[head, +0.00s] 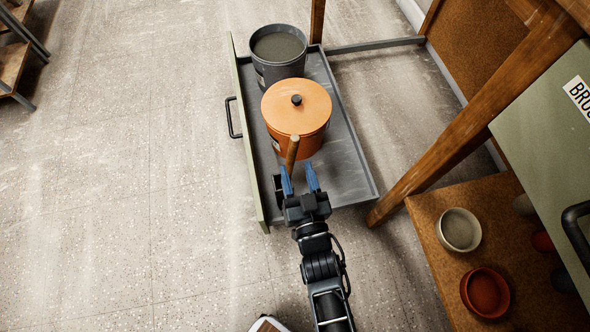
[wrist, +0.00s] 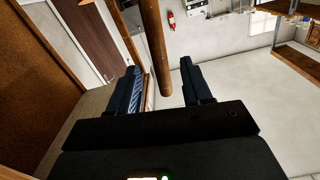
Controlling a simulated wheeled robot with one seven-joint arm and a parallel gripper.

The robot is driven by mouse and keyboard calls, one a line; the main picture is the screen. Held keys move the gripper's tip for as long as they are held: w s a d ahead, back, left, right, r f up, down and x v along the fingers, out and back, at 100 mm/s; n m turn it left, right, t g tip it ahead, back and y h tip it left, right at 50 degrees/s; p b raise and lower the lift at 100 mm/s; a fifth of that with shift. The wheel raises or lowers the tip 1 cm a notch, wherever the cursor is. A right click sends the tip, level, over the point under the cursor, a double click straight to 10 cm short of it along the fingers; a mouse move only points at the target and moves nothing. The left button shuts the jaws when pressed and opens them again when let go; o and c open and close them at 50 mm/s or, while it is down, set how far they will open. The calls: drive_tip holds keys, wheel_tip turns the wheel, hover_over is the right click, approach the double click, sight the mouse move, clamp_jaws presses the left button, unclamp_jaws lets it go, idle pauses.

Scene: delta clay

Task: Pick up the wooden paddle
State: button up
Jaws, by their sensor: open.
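The wooden paddle (head: 293,151) shows as a brown handle that rises in front of the orange lidded bucket in the pulled-out drawer; its lower part is hidden. My gripper (head: 299,178) is open at the near end of the drawer, with its two blue fingers pointing at the handle. In the wrist view the paddle handle (wrist: 155,45) comes down from the top edge, and its end appears in the gap between the open fingers of my gripper (wrist: 159,72). No finger visibly presses on it.
The orange bucket (head: 296,115) with a black-knobbed lid and a grey bucket (head: 278,58) stand in the grey drawer (head: 345,140). A wooden post (head: 455,115) and a shelf with bowls (head: 460,230) are at the right.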

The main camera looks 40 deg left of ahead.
sight(293, 157)
drive_tip(key=b+x, duration=0.2)
drive_tip(key=x, duration=0.4)
clamp_jaws()
idle(0.4)
